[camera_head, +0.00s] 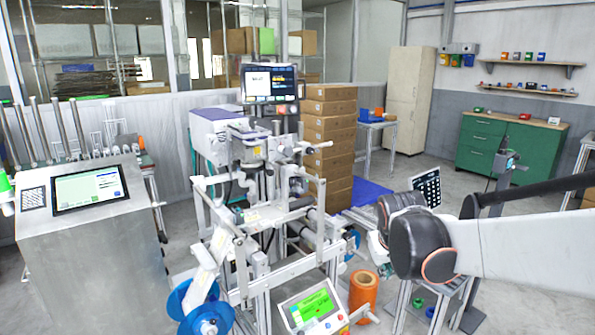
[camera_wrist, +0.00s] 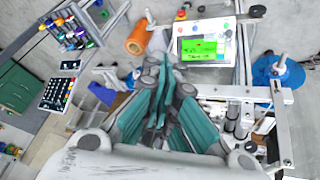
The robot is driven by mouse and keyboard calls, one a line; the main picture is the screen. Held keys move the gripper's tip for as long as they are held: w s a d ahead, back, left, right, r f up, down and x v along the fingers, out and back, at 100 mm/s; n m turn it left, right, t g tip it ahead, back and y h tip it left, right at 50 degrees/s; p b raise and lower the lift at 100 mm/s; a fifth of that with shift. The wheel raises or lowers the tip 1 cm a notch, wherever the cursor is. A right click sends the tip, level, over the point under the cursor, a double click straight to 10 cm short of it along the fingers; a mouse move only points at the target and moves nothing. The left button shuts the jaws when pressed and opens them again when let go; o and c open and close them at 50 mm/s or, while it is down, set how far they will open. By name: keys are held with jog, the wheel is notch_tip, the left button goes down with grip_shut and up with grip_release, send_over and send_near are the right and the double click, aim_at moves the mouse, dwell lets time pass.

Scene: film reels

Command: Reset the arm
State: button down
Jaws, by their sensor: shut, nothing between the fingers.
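My gripper (camera_wrist: 160,112) shows in the wrist view with its teal-padded fingers together and nothing between them. It hangs in the air above the floor and the machine frame. In the head view my arm reaches in from the right edge, and the gripper is mostly hidden behind the dark wrist joint. The labelling machine with its metal frame (camera_head: 262,215) stands to the left of my arm in the head view.
A control panel with a green screen (camera_head: 312,308) and an orange roll (camera_head: 362,292) stand close to my arm. Blue reels (camera_head: 205,312) sit at the frame's lower left. Stacked cardboard boxes (camera_head: 330,140) stand behind. Open floor lies before the green cabinet (camera_head: 480,145).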

jog(key=s+r+m+t+y, duration=0.1)
jog(key=s+r, duration=0.1)
jog(key=s, duration=2.3)
jog(key=shift+a+m+t, duration=0.3)
jog(key=shift+a, duration=0.15)
